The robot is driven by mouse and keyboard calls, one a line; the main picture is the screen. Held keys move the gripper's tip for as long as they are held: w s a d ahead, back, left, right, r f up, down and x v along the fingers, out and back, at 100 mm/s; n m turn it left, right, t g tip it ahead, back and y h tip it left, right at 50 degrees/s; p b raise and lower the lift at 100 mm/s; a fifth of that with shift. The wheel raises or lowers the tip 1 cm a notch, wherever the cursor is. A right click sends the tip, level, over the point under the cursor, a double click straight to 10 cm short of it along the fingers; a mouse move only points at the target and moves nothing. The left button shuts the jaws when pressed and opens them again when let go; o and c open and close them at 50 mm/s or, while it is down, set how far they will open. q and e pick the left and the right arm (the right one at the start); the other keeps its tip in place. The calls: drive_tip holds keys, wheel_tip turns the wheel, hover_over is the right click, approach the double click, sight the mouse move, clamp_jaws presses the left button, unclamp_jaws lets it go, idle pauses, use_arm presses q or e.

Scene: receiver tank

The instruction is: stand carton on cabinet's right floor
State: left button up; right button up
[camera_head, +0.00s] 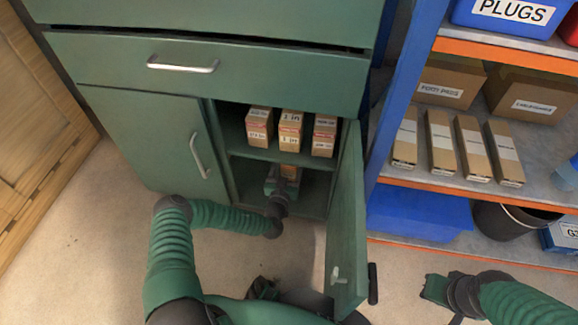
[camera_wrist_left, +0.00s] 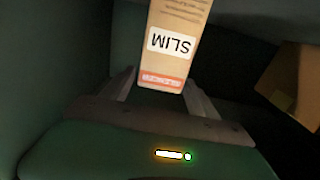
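The green cabinet (camera_head: 130,122) stands at the back with its right door (camera_head: 345,225) swung open. My left gripper (camera_head: 284,182) reaches into the lower right compartment, below the inner shelf. There it holds a brown carton (camera_head: 291,172), largely hidden by the shelf and gripper. In the left wrist view the carton (camera_wrist_left: 176,20), labelled SLIM, is between the two fingers, which lie along its sides. Whether its base touches the floor is hidden. My right gripper (camera_head: 436,290) is outside the cabinet at the lower right; its finger opening is unclear.
Three cartons (camera_head: 290,130) stand on the cabinet's inner shelf. Another brown box (camera_wrist_left: 292,85) shows at the right in the left wrist view. The open door stands close to the right of my left arm. A blue rack (camera_head: 395,110) with boxes and bins stands farther right.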

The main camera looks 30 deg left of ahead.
use_arm(q)
drive_tip(key=shift+o, duration=0.5)
drive_tip(key=p+v, duration=0.6)
drive_tip(key=v, duration=0.6)
drive_tip(key=shift+p, duration=0.35)
